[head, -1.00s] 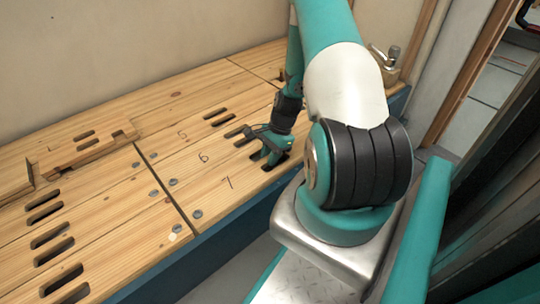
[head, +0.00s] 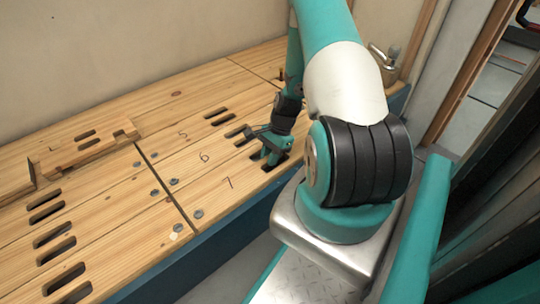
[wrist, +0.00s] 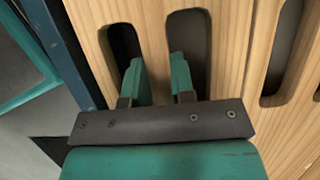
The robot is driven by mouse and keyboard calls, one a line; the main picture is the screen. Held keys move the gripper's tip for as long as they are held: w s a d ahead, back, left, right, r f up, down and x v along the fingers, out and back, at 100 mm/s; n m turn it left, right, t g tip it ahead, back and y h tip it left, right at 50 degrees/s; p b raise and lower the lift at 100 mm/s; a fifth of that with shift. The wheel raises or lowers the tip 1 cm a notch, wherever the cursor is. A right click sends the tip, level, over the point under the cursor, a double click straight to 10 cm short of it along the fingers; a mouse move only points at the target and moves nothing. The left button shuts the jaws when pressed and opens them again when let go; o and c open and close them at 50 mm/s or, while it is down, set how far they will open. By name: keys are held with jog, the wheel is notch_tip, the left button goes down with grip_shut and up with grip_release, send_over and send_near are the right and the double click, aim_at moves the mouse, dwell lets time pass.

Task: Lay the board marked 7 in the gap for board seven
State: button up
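The board marked 7 (head: 215,192) is a pale wooden plank at the bench's front edge in the head view, with its number near its left part and long slots toward its right. It lies beside the board marked 6 (head: 190,165) and looks level with it; no open gap shows there. My gripper (head: 271,153) is over its slotted part. In the wrist view, my gripper (wrist: 158,78) points down with one finger in each of two neighbouring slots. The fingers sit close against both sides of the wooden bar (wrist: 156,45) between the slots. The fingertips are partly hidden in the slots.
The board marked 5 (head: 172,140) lies behind board 6. A notched wooden piece (head: 90,152) stands raised on the left part of the bench. Several grey bolt heads (head: 198,213) dot the boards near the cross seam. A brass padlock-like object (head: 385,62) is at the back right.

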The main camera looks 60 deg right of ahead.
jog(key=o, duration=0.5)
jog(key=p+v, duration=0.9)
jog(key=v, duration=0.8)
jog(key=shift+d+r, duration=0.1)
jog(key=shift+r, duration=0.15)
